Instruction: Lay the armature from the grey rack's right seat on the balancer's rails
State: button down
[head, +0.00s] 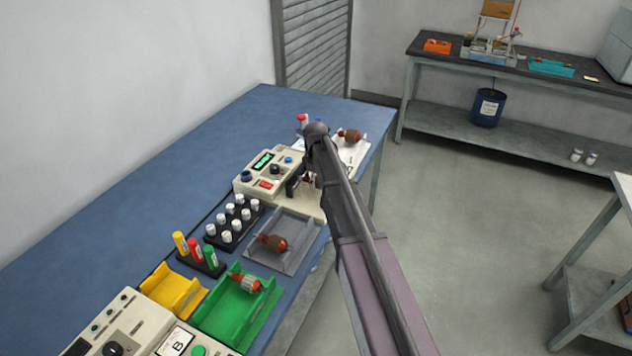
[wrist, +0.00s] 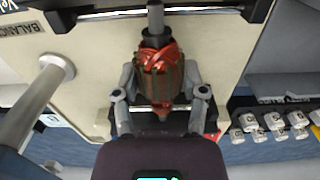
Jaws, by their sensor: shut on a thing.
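My gripper (wrist: 160,100) is shut on an armature (wrist: 160,72) with red windings and a brown core, one finger on each side. Its grey shaft points to the top of the wrist view. It is over the beige balancer plate (wrist: 95,60), marked "BALANC". A dark bar (wrist: 80,17) crosses at the shaft's far end; I cannot tell whether the shaft touches it. In the head view the balancer (head: 248,182) is partly behind my arm, which hides most of the held armature. The grey rack (head: 296,262) holds another armature (head: 273,242); its right part looks empty.
A black block of white-capped bottles (head: 233,222) stands left of the rack. A green tray (head: 228,318) with an armature (head: 246,283) and a yellow tray (head: 172,290) are nearer. Another armature (head: 350,136) lies behind the balancer. A pale post (wrist: 35,95) rises at the wrist view's left.

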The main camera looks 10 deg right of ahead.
jog(key=shift+c, duration=0.4)
grip_release()
jog(key=shift+r, duration=0.1)
